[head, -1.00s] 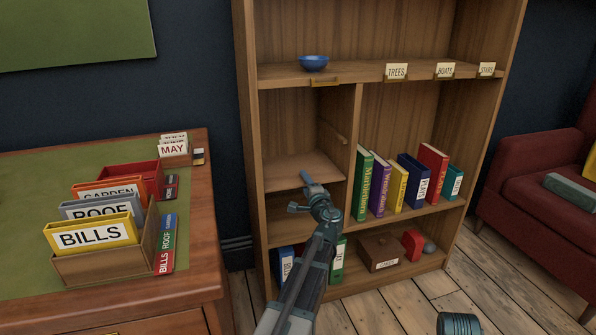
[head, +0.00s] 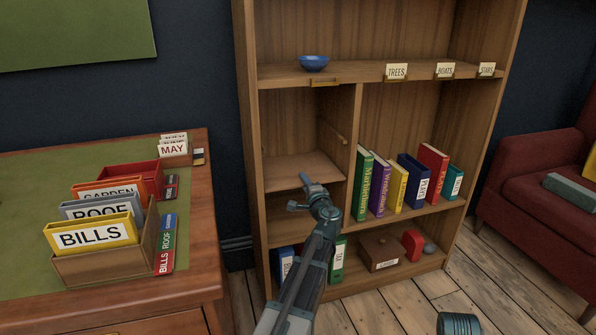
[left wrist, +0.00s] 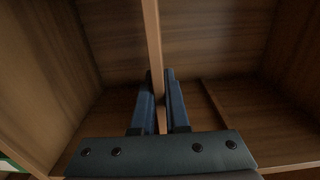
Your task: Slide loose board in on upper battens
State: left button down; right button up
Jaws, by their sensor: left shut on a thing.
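The loose board (head: 290,170) is a pale wooden panel lying about level in the left compartment of the bookcase. My left gripper (head: 306,184) is at its front edge, and its fingers (left wrist: 160,100) are shut on the thin board edge (left wrist: 153,40) in the left wrist view. An upper batten (head: 341,139) shows on the divider, above the board. A thin strip, seemingly a batten (left wrist: 213,103), also shows in the left wrist view. The batten on the left wall is not visible. Whether the board touches any support cannot be told. My right gripper is not in view.
The divider (head: 352,150) stands close right of the board, with several upright books (head: 400,185) beyond it. A blue bowl (head: 313,63) sits on the shelf above. Books and a brown box (head: 379,252) stand below. A desk with files (head: 95,235) is at left.

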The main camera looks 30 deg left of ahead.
pick_arm(q)
jog(key=shift+r+p, duration=0.3)
jog(key=shift+p, duration=0.05)
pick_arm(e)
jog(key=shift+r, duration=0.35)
